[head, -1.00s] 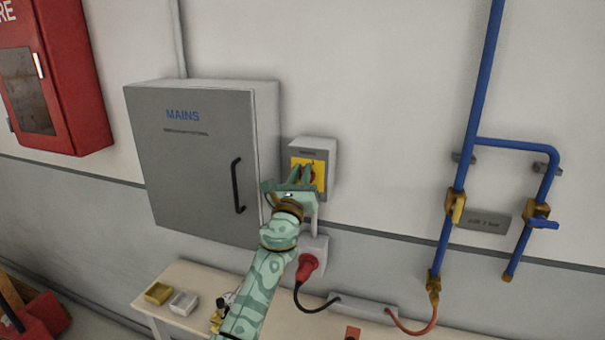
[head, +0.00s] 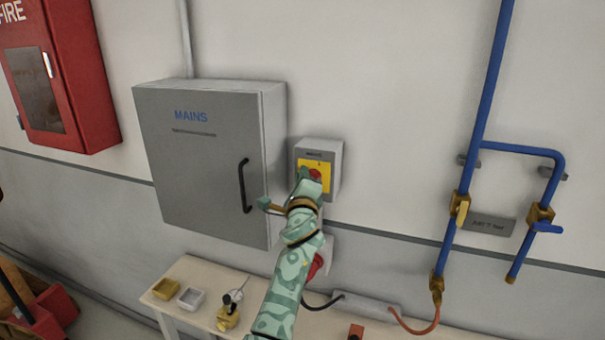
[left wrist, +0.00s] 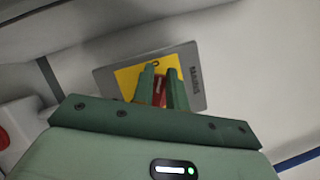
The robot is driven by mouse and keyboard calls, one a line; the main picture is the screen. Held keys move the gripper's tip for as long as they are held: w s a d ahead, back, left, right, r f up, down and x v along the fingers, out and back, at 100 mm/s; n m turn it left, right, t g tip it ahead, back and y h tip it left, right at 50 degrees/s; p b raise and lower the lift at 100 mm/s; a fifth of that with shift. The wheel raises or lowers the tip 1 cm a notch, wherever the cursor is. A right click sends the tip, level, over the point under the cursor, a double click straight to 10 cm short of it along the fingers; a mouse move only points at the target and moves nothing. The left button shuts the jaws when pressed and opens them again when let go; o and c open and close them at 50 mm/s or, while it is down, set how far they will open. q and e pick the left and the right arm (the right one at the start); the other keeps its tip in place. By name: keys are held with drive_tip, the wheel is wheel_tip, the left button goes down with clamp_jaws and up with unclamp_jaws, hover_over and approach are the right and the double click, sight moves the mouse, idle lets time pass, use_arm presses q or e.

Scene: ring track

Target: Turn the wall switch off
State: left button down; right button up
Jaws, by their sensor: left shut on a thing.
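The wall switch is a grey box (head: 334,165) with a yellow plate (head: 312,163) and a red knob (head: 316,174), mounted right of the MAINS cabinet. My left gripper (head: 306,177) is at the knob and covers part of it. In the left wrist view the yellow plate (left wrist: 132,76) lies just ahead, and the two green fingers of my left gripper (left wrist: 161,80) stand on either side of the red knob (left wrist: 159,94), shut on it. The knob's exact setting is hard to read behind the fingers. My right gripper is not in view.
The grey MAINS cabinet (head: 205,165) with a black handle (head: 244,186) stands close left of the switch. A red plug (head: 316,265) is below it, partly behind my arm. Blue pipes (head: 470,130) run at right. A bench (head: 205,312) holds small trays.

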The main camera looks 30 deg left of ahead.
use_arm(q)
drive_tip(key=n+p, duration=0.1)
drive_tip(key=f+n+g+p, duration=0.1)
drive_tip(key=n, duration=0.1)
drive_tip(key=n+g, duration=0.1)
drive_tip(key=n, duration=0.1)
drive_tip(key=shift+f+h+p, duration=0.25)
drive_tip(key=shift+h+p, duration=0.05)
drive_tip(key=shift+p, duration=0.1)
drive_tip(key=shift+f+n, duration=0.1)
drive_tip(key=shift+n, duration=0.3)
drive_tip(key=c, duration=1.4)
unclamp_jaws()
drive_tip(key=shift+d, duration=0.1)
drive_tip(key=shift+r, duration=0.2)
